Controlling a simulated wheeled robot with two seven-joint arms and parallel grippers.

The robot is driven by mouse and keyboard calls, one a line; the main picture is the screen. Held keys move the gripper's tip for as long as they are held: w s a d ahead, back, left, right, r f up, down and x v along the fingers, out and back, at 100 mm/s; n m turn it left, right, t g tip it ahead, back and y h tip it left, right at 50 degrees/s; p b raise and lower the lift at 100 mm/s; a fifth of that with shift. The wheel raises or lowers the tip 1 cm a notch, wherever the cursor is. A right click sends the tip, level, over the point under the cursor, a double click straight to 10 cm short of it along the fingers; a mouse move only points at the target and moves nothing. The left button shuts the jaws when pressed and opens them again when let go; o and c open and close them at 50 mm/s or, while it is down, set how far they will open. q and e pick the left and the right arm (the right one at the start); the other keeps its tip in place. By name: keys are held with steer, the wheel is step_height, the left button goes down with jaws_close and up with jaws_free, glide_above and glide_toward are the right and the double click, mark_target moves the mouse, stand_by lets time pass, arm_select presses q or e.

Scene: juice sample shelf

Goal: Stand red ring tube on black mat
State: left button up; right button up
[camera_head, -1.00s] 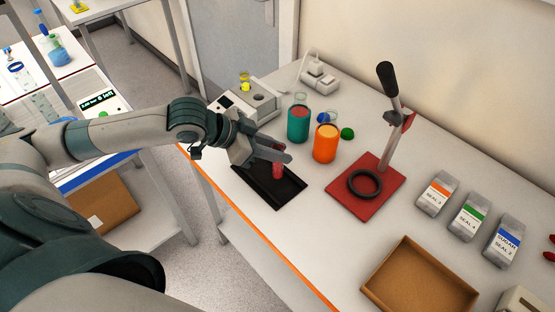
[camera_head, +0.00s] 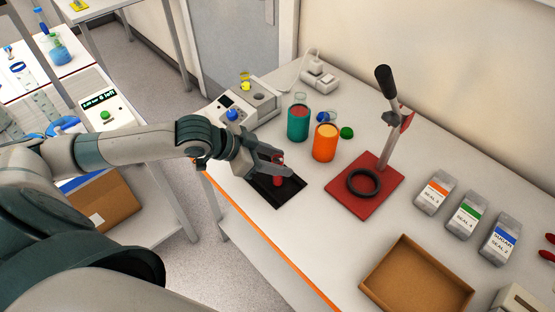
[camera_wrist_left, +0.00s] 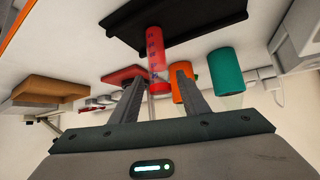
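The red ring tube (camera_head: 277,180) stands upright, as far as I can tell, on the black mat (camera_head: 291,193). In the left wrist view the tube (camera_wrist_left: 155,55) is red with dark marks, its lower end against the mat (camera_wrist_left: 200,22). My left gripper (camera_head: 283,168) is at the tube's upper part. In the left wrist view its two fingers (camera_wrist_left: 160,78) are apart, one each side of the tube's upper end, with a visible gap to each. The fingers partly hide the tube in the head view. My right gripper is not in view.
Behind the mat are a grey device (camera_head: 262,103), a teal container (camera_head: 298,125) and an orange container (camera_head: 324,146). A red-based press (camera_head: 340,190) stands to the right. The bench's front edge is close to the mat.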

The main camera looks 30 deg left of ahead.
arm_select(q)
steer(key=shift+r, duration=0.15)
steer(key=b+v, duration=0.3)
steer(key=v, duration=0.9)
stand_by(0.4)
stand_by(0.7)
